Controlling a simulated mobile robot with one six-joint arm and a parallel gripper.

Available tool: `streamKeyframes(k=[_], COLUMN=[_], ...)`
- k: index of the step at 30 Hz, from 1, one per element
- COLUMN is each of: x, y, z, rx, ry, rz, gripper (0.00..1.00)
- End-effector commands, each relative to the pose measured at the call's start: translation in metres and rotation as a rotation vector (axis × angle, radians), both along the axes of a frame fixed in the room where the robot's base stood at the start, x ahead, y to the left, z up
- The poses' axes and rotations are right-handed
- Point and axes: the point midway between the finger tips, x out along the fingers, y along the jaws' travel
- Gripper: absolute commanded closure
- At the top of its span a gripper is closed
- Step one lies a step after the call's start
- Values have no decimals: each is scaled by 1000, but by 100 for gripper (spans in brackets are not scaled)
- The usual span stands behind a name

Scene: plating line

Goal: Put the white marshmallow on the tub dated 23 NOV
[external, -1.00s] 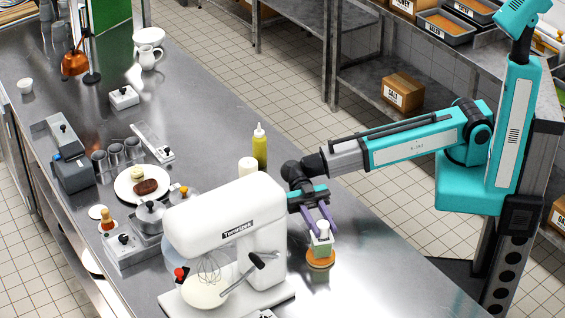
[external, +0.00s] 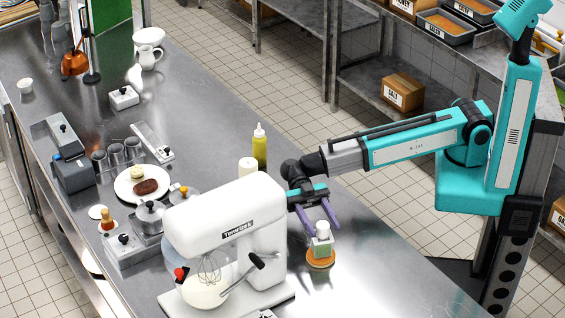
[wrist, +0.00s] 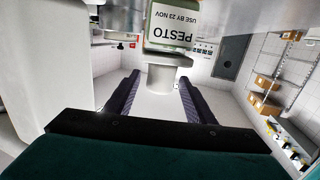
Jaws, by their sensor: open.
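The tub (external: 320,248) is pale with a green label and a white lid, and stands upright at the near right of the counter. In the wrist view it appears upside down; its label (wrist: 172,30) reads PESTO, USE BY 23 NOV. The white marshmallow (external: 322,226) sits on top of the tub's lid. In the wrist view the marshmallow (wrist: 160,79) shows as a white block against the lid. My gripper (external: 321,224) is open, its purple fingers apart on either side of the marshmallow with gaps visible.
A white stand mixer (external: 225,235) is close on the left. A mustard-coloured squeeze bottle (external: 259,148) and a white cylinder (external: 247,167) stand behind. The counter to the right of the tub is clear.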

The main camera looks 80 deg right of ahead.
Motion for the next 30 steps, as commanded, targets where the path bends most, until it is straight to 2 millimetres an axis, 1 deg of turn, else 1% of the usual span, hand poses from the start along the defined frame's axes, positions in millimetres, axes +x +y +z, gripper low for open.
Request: streamKeyframes(k=[8,21,25,30], x=[18,51,55,58], y=[-29,-84,-94,-99], z=[-2,3,4,5], rx=[0,0,1,0], ry=[0,-1,-1,0], rz=[-2,-2,0,0], gripper=[51,51,51,51])
